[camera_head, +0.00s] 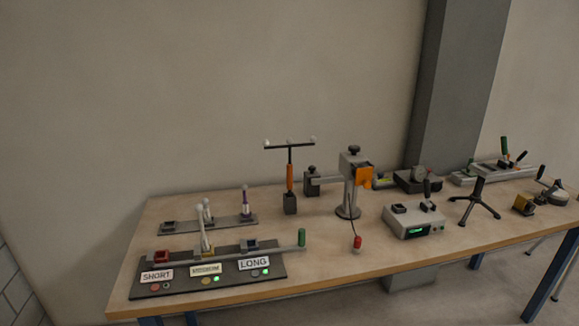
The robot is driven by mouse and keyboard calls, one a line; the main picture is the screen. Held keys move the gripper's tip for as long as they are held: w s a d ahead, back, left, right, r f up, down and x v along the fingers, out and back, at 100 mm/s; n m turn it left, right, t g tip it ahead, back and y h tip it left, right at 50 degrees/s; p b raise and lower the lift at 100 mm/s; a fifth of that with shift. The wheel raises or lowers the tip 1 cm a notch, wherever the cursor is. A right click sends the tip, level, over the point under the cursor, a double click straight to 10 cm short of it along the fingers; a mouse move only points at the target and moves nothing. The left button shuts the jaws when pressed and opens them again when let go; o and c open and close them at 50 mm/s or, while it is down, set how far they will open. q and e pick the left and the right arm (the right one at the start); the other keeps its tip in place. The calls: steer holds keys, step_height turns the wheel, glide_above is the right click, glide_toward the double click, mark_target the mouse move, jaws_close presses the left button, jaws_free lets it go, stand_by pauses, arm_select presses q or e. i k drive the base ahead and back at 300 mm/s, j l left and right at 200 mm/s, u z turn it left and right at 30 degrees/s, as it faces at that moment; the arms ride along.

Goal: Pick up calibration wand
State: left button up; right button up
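The calibration wand (290,177) stands upright towards the back of the table, left of its middle. It has an orange grip, a dark stem and a dark crossbar on top with small pale balls. Its lower end is in a small black block (290,203), which rests on the table. Neither of my grippers is in view.
The wooden table (330,255) runs along a wall. Left of the wand are a rack (210,227) and a board labelled SHORT, MEDIUM and LONG (160,290). Right of it are a stand with an orange part (364,174), a grey box (412,224) and a tripod (477,200).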

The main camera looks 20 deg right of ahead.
mark_target(290, 165)
steer(key=i+j+z, duration=0.1)
steer(key=i, duration=0.4)
steer(key=i+j+z, duration=0.15)
steer(key=i, duration=0.4)
steer(key=j, duration=0.1)
